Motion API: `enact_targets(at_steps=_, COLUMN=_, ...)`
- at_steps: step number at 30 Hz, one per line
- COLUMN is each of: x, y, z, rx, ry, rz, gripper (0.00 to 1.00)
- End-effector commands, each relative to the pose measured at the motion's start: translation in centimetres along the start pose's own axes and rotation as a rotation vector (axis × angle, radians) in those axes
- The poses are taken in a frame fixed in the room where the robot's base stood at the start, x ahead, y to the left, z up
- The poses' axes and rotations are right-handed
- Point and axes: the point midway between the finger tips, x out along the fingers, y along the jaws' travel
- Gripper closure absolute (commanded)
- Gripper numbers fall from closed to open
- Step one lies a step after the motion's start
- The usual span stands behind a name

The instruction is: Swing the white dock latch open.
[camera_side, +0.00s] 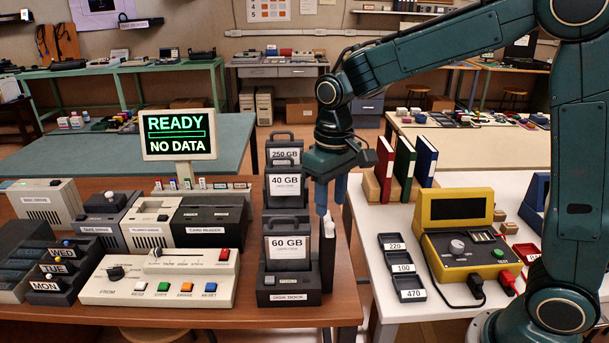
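The disk dock (288,298) stands near the front right of the brown table, with a 60 GB cartridge (290,247) upright in it. The white dock latch (328,228) is a small white piece at the top of a dark upright part on the dock's right side. It looks upright. My gripper (331,198) points down just above the latch, its two blue fingers apart with a gap between them. The left fingertip is very close to the latch; I cannot tell whether they touch.
The 40 GB (287,190) and 250 GB (285,155) cartridges stand behind the dock. A control box (160,277) is to the left. Red, green and blue binders (405,160) and a yellow tester (455,240) stand on the white table to the right. A sign (178,134) reads READY, NO DATA.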

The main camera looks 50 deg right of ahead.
Motion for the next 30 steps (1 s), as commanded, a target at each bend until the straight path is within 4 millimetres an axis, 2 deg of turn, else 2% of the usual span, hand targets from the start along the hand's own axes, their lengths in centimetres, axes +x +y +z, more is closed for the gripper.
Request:
enact_targets(at_steps=6, x=-4.0, y=0.0, z=-0.1, rx=0.0, ry=0.006, rz=-0.001, gripper=0.61)
enact_targets(at_steps=15, x=-8.1, y=0.0, z=0.0, rx=0.0, ry=0.003, rz=-0.001, gripper=0.61)
enact_targets(at_steps=21, x=-9.2, y=0.0, z=0.0, rx=0.0, ry=0.001, rz=0.0, gripper=0.61)
enact_targets(at_steps=30, x=-9.3, y=0.0, z=0.0, rx=0.0, ry=0.001, rz=0.0, gripper=0.61)
